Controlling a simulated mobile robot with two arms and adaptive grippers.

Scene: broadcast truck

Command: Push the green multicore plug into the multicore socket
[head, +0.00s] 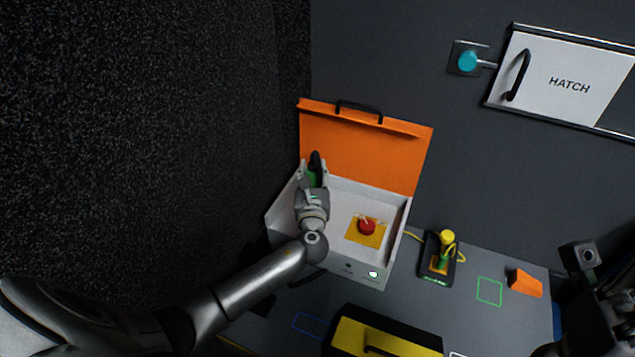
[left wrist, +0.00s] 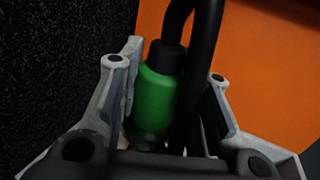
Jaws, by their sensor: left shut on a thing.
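The green multicore plug (head: 312,178) is held in my left gripper (head: 315,172), over the left part of an open white case (head: 337,187). In the left wrist view the green plug body (left wrist: 157,92) stands between the two grey fingers, with a black cable (left wrist: 203,60) rising from its black top. The plug looks roughly upright. Its lower end and the multicore socket are hidden by the gripper, so I cannot tell whether they touch. A dark part at the right edge of the head view may be my right gripper (head: 606,312); its fingers are unclear.
The case has a raised orange lid (head: 355,150) behind the gripper and a red button (head: 367,227) inside. To the right are a black stand with a yellow knob (head: 447,238) and an orange block (head: 525,282). A yellow-black box (head: 385,338) sits in front.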

